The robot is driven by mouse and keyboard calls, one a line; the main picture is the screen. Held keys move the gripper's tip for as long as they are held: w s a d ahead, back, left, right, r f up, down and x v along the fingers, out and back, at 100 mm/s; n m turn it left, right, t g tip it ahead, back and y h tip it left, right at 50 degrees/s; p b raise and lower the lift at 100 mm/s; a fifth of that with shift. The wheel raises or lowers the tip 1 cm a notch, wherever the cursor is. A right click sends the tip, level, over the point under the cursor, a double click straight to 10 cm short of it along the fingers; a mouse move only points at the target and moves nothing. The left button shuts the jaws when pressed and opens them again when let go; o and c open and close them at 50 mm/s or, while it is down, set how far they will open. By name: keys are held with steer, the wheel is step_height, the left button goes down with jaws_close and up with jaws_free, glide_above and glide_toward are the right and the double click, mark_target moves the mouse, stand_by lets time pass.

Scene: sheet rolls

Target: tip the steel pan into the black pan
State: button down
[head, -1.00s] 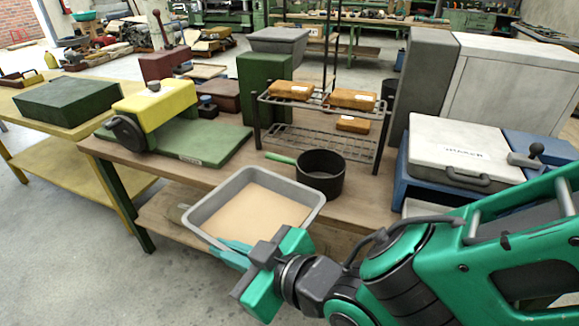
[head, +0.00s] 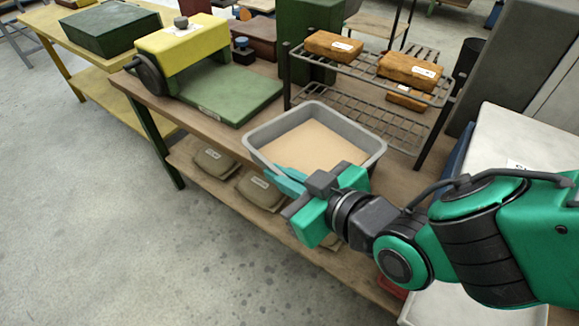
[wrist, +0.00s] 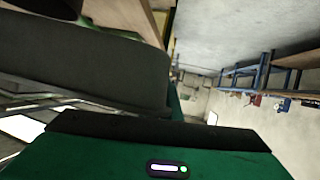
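The steel pan (head: 377,145) is a grey rectangular pan with a flat layer of tan material in it. In the head view it is held up over the front edge of the bench, roughly level. My gripper (head: 290,180) is shut on its near wall; the fingertips are partly hidden. In the wrist view the pan's grey side (wrist: 80,75) fills the upper left. The black pan does not show in the head view now; the steel pan and my arm cover that part of the bench. A dark shape at the wrist view's top left corner may be it.
A wire rack (head: 345,115) with several orange-brown blocks stands behind the steel pan. A yellow and green machine (head: 180,45) stands to the left on the bench (head: 215,125). Tan bags (head: 260,190) lie on the lower shelf. A white-topped case (head: 510,140) is at right.

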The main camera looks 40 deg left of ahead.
steer(key=r+m, duration=0.1)
steer(key=r, duration=0.1)
steer(key=w+r+m+g, duration=0.1)
steer(key=r, duration=0.1)
steer(key=r+m+g, duration=0.1)
steer(key=shift+w+r, duration=0.25)
steer(key=shift+r, duration=0.15)
steer(key=w+d+r+m+g+y, duration=0.1)
steer(key=w+r+m+g+y, duration=0.1)
steer(key=w+m, duration=0.3)
steer(key=w+r+m+g+y, duration=0.2)
steer(key=w+r+m, duration=0.3)
steer(key=w, duration=0.8)
steer(key=shift+d+m+g, duration=0.35)
steer(key=shift+m+g, duration=0.15)
steer(key=shift+m, duration=0.3)
stand_by(0.8)
